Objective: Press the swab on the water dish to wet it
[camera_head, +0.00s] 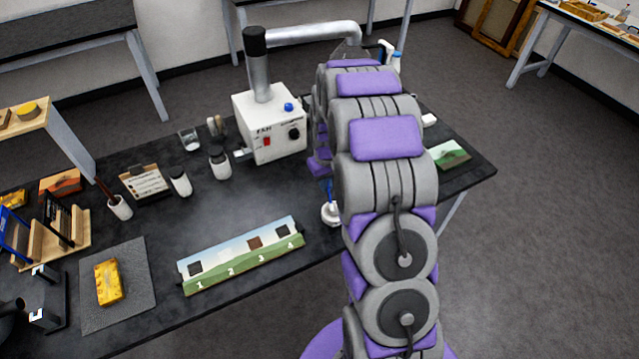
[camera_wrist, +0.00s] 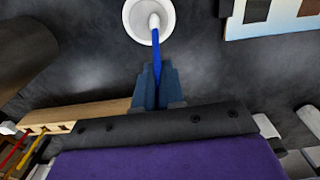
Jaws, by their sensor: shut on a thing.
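The swab has a blue handle (camera_wrist: 157,55) and a white tip (camera_wrist: 154,21). My gripper (camera_wrist: 157,86) is shut on the handle in the wrist view, and the swab points away from the jaws. The water dish (camera_wrist: 133,27) is a small round white dish at the top of that view. The swab's tip appears within its rim; I cannot tell whether it touches the bottom. In the head view the dish (camera_head: 329,216) stands on the black table left of my arm, with the blue handle (camera_head: 329,189) above it. My arm hides the gripper there.
A painted panel numbered 1 to 4 (camera_head: 240,262) lies left of the dish. A white fume box (camera_head: 270,128) with a pipe stands behind. A wooden rack with coloured sticks (camera_wrist: 60,122) is at the lower left in the wrist view. Bare table surrounds the dish's left side.

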